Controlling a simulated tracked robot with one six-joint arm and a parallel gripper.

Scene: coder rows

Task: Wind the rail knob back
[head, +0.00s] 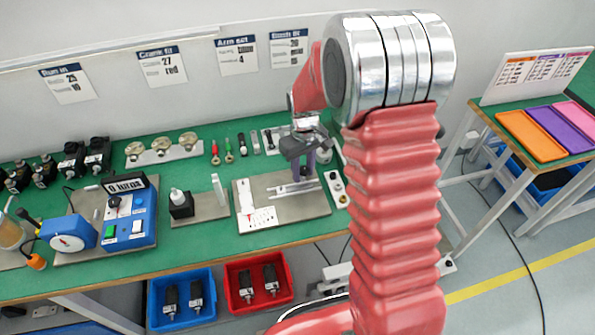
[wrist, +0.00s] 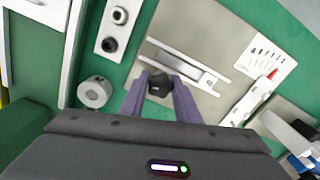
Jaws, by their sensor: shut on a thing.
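The black rail knob (wrist: 157,84) sits between my two purple fingers in the wrist view. My gripper (wrist: 159,94) is shut on it; the gripper also shows in the head view (head: 303,172), pointing down over the rail fixture. The pale metal rail (wrist: 187,60) runs diagonally beyond the knob on a grey plate (wrist: 213,32); the plate also shows in the head view (head: 285,217). In the head view the fingers and wrist largely hide the knob. A white scale card with a red mark (wrist: 268,62) lies on the plate.
A blue box (head: 138,228) with a display reading 0 turns stands left on the green bench. A small black block (head: 181,207) stands nearer the fixture. In the wrist view, a white holder (wrist: 106,29) and a round grey part (wrist: 95,92) lie left of the fingers.

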